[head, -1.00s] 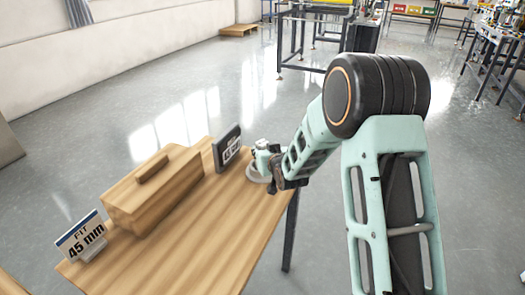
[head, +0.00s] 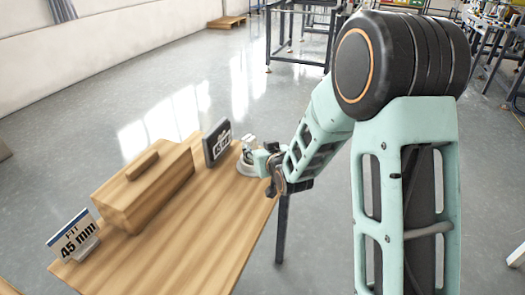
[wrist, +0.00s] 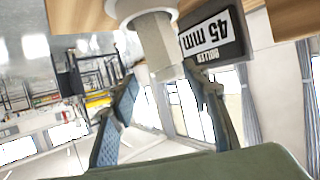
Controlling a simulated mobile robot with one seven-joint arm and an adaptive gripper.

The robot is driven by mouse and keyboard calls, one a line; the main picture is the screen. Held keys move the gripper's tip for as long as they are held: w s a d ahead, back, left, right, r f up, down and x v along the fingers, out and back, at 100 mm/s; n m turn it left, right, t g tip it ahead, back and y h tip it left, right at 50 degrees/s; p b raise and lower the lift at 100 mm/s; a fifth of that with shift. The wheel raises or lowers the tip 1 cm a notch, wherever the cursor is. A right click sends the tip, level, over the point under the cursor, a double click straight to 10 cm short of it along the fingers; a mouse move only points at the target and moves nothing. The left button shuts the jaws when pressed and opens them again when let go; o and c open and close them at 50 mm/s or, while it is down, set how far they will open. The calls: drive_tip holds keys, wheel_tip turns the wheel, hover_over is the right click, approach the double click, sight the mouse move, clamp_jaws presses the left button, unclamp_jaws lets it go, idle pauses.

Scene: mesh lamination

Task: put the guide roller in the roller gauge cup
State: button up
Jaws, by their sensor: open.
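A pale grey upright column (head: 249,145) stands on a wide round pale base (head: 243,170) at the table's far right corner. I take the column as the guide roller and the base as the roller gauge cup; I cannot tell how deep the column sits. In the wrist view the column (wrist: 160,45) rises from the round base (wrist: 140,8). My gripper (head: 264,163) is close to its right side. In the wrist view my gripper (wrist: 162,85) is open, the fingers apart and the column's end just beyond the tips; contact is not visible.
A dark "ROLLER 45 mm" sign (head: 217,142) stands left of the base. The wooden table (head: 190,245) is clear in front.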

drive_tip(key=shift+v, duration=2.45)
